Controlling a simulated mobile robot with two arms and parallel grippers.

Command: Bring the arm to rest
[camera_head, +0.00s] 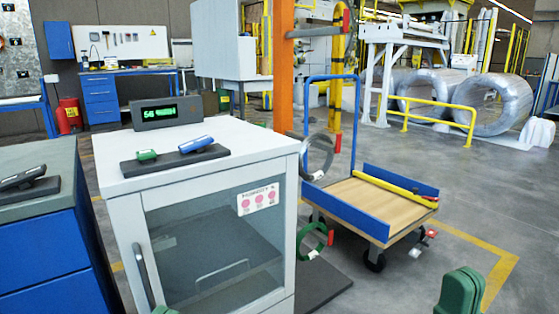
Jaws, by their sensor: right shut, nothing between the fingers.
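My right gripper (460,291) shows at the bottom right as green fingers held together, with nothing between them. It is in front of the open floor, apart from the cart and the cabinet. A small green tip of my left gripper (164,310) shows at the bottom edge, in front of the white cabinet. The rest of it is out of frame, so its opening cannot be told.
The white cabinet (120,180) has a glass door and carries a green device, a blue device and a lit display (154,112). A blue cart (345,212) stands right of it. A blue drawer unit (40,255) is at left. Wrapped coils (492,103) are behind. Floor at right is clear.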

